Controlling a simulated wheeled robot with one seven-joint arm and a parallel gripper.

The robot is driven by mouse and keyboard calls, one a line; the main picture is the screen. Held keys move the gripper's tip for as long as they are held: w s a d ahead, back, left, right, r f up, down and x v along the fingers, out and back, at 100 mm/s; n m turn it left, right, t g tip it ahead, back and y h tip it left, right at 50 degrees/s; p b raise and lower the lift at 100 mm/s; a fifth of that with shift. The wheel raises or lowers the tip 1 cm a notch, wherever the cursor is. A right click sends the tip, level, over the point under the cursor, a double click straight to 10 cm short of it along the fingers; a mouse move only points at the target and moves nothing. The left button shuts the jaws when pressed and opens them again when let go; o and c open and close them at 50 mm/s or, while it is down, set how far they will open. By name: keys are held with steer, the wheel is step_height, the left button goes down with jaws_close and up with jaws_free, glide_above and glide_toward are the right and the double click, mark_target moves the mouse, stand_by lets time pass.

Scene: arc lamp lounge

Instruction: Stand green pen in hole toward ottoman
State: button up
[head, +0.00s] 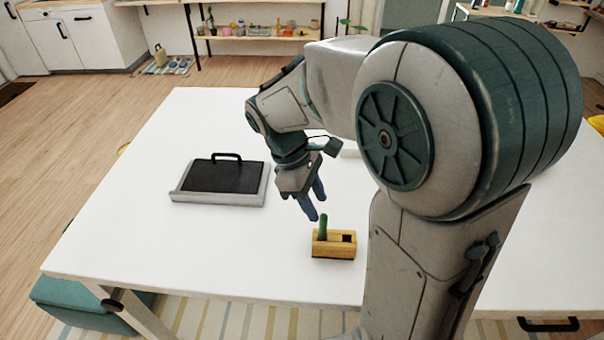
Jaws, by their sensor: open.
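The green pen (323,227) stands upright in the left part of a small wooden holder (334,253), on the side toward the ottoman. The holder's dark square hole on the right looks empty. The teal ottoman (75,303) shows at the lower left, partly under the table's edge. My gripper (315,204) is open and points down, just above and slightly left of the pen's top. It looks empty and apart from the pen. The pen's lower end is hidden inside the holder.
The white table (210,255) is clear around the holder. A grey tray with a black lid and handle (224,175) lies at the left. A pale object behind my arm is mostly hidden. Shelves with small items stand far back.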

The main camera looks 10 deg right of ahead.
steer(key=v, duration=0.8)
steer(key=shift+r, duration=0.25)
steer(key=shift+s, duration=0.1)
steer(key=s+d+f+m+t+y, duration=0.2)
steer(key=s+m+t, duration=0.1)
steer(key=s+m, duration=0.2)
steer(key=s+d+f+m+t+y, duration=0.1)
steer(key=s+d+f+m+t, duration=0.1)
steer(key=s+m, duration=0.3)
steer(key=shift+s+f+m+t+y, duration=0.2)
steer(key=shift+f+m+t+y, duration=0.2)
steer(key=shift+m, duration=0.3)
steer(key=shift+d, duration=0.1)
steer(key=shift+c, duration=0.4)
